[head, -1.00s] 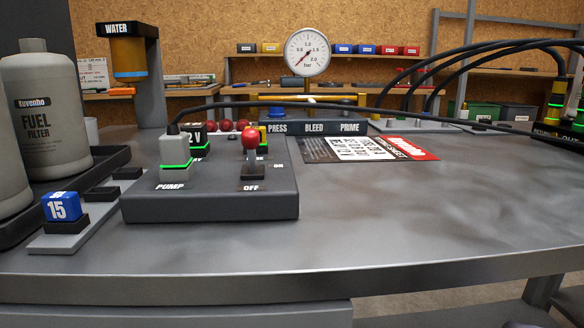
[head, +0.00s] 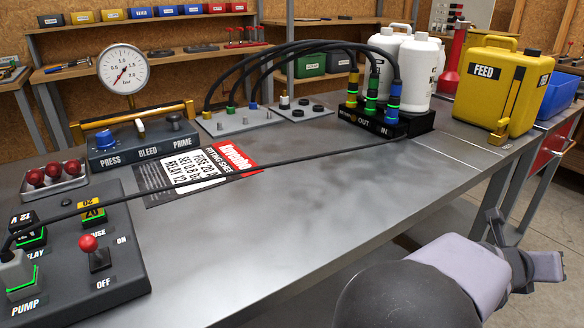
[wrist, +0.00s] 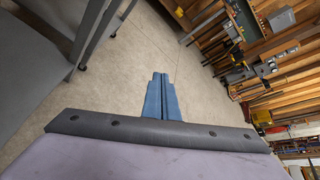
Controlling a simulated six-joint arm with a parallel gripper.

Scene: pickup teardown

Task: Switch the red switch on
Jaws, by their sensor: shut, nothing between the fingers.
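The red switch (head: 88,243) is a lever with a red ball knob on the dark control panel (head: 130,283) at the lower left of the head view. Its ON label is to the right and its OFF label in front. I cannot tell clearly which way the lever is set. My gripper (head: 548,266) is at the lower right of the head view, past the table's edge and far from the switch. In the wrist view its blue fingers (wrist: 160,80) are together and empty, over the floor. The switch is not in the wrist view.
A plug with a black cable sits on the panel beside the switch, and the cable crosses the table. A gauge block (head: 145,143), a printed sheet (head: 165,192), a hose block (head: 388,122) and a yellow feed can (head: 490,85) stand farther back. The table's middle is clear.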

